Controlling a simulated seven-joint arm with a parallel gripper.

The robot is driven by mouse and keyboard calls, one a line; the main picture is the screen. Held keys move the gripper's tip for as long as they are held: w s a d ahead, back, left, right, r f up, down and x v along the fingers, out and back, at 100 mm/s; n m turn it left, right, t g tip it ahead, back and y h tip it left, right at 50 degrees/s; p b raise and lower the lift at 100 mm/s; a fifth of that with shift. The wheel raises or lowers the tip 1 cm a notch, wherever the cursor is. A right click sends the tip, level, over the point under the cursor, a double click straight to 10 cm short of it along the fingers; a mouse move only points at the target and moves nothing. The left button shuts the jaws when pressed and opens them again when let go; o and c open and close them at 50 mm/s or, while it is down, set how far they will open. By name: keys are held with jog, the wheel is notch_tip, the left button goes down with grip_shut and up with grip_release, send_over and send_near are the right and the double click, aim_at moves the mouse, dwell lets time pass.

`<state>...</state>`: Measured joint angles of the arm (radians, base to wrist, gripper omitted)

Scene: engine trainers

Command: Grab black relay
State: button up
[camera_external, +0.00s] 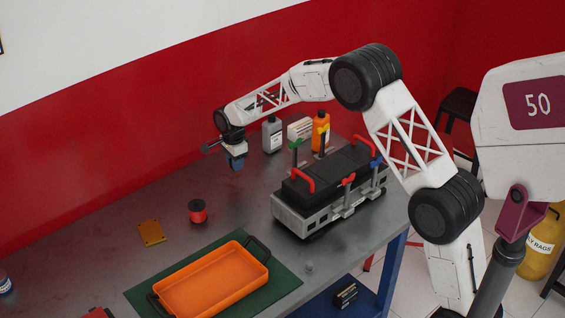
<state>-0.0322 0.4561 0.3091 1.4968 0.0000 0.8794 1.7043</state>
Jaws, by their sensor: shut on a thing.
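My gripper (236,156) is above the back part of the grey workbench (170,205), left of the engine trainer. It points down and is shut on a small dark, bluish block (237,164) at its fingertips. The block is held clear of the bench top. It is too small here to tell for certain whether it is the black relay. I can make out no other relay on the bench.
The engine trainer (290,216) with red handles stands at right. Bottles (272,134) stand behind it. An orange tray (210,284) sits on a green mat (284,284) in front. A red spool (198,211) and yellow plate (151,233) lie left; bench between is clear.

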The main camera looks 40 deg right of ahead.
jog(key=shift+r, duration=1.55)
